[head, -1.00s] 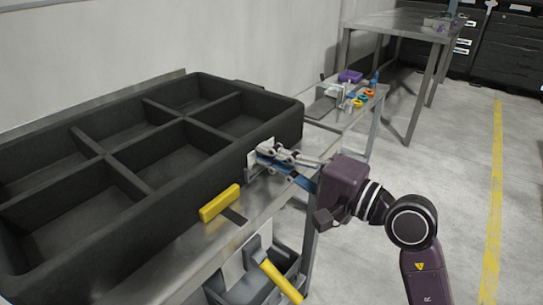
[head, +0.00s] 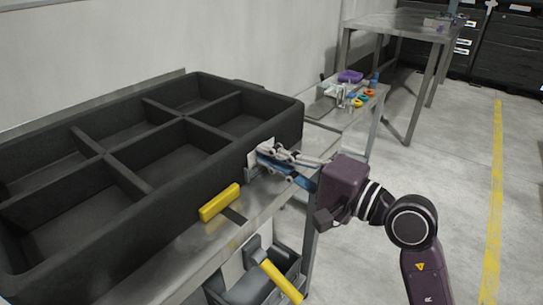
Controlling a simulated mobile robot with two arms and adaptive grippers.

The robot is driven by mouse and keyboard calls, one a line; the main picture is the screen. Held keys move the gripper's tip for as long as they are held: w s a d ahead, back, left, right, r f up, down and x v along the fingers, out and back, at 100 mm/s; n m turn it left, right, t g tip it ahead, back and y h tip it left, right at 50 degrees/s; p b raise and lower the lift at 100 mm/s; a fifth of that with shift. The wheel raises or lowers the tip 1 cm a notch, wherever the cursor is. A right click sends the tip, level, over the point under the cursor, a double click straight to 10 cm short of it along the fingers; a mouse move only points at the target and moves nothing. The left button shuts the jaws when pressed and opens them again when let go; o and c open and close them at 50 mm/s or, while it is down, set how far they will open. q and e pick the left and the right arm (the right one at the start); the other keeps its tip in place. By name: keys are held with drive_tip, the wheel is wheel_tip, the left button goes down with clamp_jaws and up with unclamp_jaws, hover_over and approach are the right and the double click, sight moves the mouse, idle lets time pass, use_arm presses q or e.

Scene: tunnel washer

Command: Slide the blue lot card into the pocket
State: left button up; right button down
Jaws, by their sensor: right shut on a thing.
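My right gripper (head: 272,160) reaches in from the right, at the front wall of the black compartment tray. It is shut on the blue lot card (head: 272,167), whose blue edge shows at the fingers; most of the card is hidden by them. A pale pocket plate (head: 258,154) is on the tray's front wall, just behind and left of the fingertips. The card's left end is close to the pocket; I cannot tell whether it is inside. My left gripper is not in view.
The black tray (head: 65,191) with several empty compartments fills the metal bench. A yellow-handled tool (head: 220,203) lies on the bench in front of it. A farther shelf holds small coloured parts. The floor at right is clear.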

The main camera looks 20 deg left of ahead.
drive_tip(key=c, duration=1.9)
unclamp_jaws()
